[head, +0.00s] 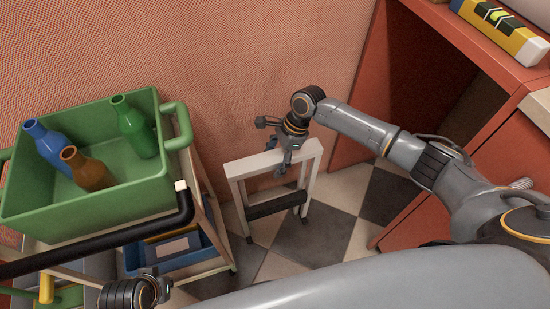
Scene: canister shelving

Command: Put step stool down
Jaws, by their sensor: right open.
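The step stool (240,167) has a pale top and legs and a dark lower step. It stands upright on the checkered floor close to the wall. My right gripper (277,150) is open at the stool's top, with one finger low against or just in front of its front edge; I cannot tell whether it touches. Part of my left arm's end (140,291) shows at the bottom left, and its finger state is unclear.
A cart with a black handle (120,239) stands at left. It carries a green bin (100,205) with blue, brown and green bottles, and a blue bin (205,261) below. A red shelf unit (445,28) stands at right, with a yellow-and-white package (500,25) on top.

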